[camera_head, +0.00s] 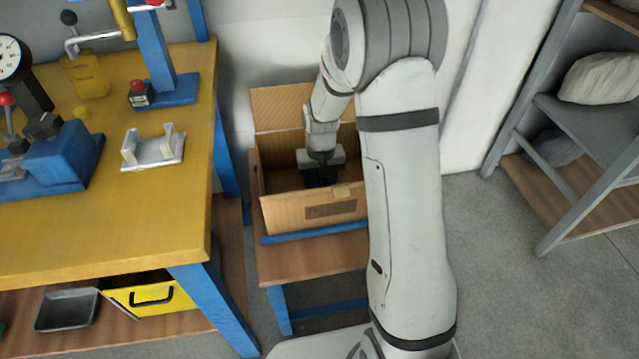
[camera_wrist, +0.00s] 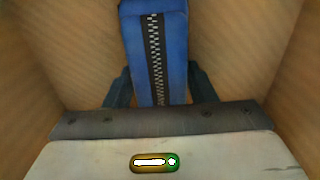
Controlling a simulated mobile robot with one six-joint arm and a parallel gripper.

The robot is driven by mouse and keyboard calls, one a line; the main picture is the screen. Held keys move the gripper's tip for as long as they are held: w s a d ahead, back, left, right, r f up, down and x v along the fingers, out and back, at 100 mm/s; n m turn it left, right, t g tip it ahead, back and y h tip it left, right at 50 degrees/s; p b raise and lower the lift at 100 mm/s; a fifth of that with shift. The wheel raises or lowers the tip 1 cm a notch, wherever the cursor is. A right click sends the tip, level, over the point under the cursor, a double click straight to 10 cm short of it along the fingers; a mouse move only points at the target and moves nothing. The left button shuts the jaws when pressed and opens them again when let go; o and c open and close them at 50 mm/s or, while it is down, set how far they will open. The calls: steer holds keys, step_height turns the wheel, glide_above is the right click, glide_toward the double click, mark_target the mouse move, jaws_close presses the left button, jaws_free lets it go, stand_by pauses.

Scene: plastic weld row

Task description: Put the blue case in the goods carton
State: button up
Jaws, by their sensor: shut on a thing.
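The goods carton (camera_head: 282,216) is an open brown cardboard box on a small stand with a wooden top, with its back flap up. My gripper (camera_head: 322,178) is down inside the carton, below its rim. In the wrist view my gripper (camera_wrist: 160,95) is shut on the blue case (camera_wrist: 178,45), which has a dark zip with pale teeth along its middle. The carton walls (camera_wrist: 60,60) show on both sides of the case. In the head view the case is mostly hidden by my gripper and the carton's front wall. I cannot tell whether it touches the carton floor.
A yellow-topped workbench (camera_head: 150,215) with blue legs stands left of the carton, holding blue presses and a metal fixture (camera_head: 152,150). A yellow bin (camera_head: 150,297) and a grey tray (camera_head: 67,309) sit on its lower shelf. A grey rack (camera_head: 590,125) stands at the right.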

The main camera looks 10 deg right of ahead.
steer(key=shift+f, duration=0.1)
steer(key=o, duration=1.1)
step_height(320, 180, up, 12)
steer(key=p, duration=0.4)
steer(key=shift+r, duration=0.2)
